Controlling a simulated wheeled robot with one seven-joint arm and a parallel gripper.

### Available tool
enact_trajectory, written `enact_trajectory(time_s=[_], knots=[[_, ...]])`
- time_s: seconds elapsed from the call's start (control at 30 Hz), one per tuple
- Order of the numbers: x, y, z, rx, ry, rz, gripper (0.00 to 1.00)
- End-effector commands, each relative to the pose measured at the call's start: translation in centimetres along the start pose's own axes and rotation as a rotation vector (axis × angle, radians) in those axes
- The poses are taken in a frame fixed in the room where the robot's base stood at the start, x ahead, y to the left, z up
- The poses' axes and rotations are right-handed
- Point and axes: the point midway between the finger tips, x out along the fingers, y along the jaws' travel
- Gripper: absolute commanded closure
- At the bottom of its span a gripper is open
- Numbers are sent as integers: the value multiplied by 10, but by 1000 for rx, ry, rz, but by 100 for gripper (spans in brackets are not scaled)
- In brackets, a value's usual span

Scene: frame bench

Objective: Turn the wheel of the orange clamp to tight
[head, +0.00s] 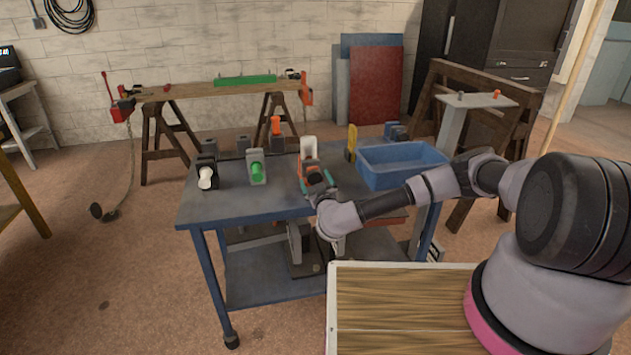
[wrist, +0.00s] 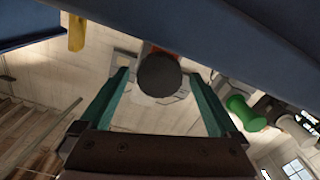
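The orange clamp (head: 304,171) stands near the front edge of the blue bench, partly hidden behind my gripper (head: 318,184). In the wrist view its dark round wheel (wrist: 158,75) faces the camera, with a little orange-red showing behind it. My gripper (wrist: 159,78) is open, its two green fingers on either side of the wheel. Gaps show between the wheel and both fingers. Any mark showing how tight the wheel is cannot be made out.
A clamp with a green wheel (head: 257,171) and one with a white wheel (head: 206,178) stand to the left on the bench (head: 255,207). A blue bin (head: 402,176) and a yellow upright piece (head: 351,143) are to the right. Smaller pieces stand behind.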

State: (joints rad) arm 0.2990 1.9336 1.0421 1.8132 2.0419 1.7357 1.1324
Motion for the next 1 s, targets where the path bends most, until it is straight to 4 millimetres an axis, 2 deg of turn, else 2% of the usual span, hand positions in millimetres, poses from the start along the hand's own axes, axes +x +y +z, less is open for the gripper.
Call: enact_trajectory(time_s=[0.17, 0.27, 0.7, 0.83, 1.0], knots=[[-2, 0, 0, 0, 0, 1, 3], [-10, 0, 0, 0, -1, -1, 3], [-92, 0, 1, 2, -2, -2, 3], [-104, 0, 0, 1, -1, 0, 3], [-108, 0, 0, 0, 0, 1, 3]])
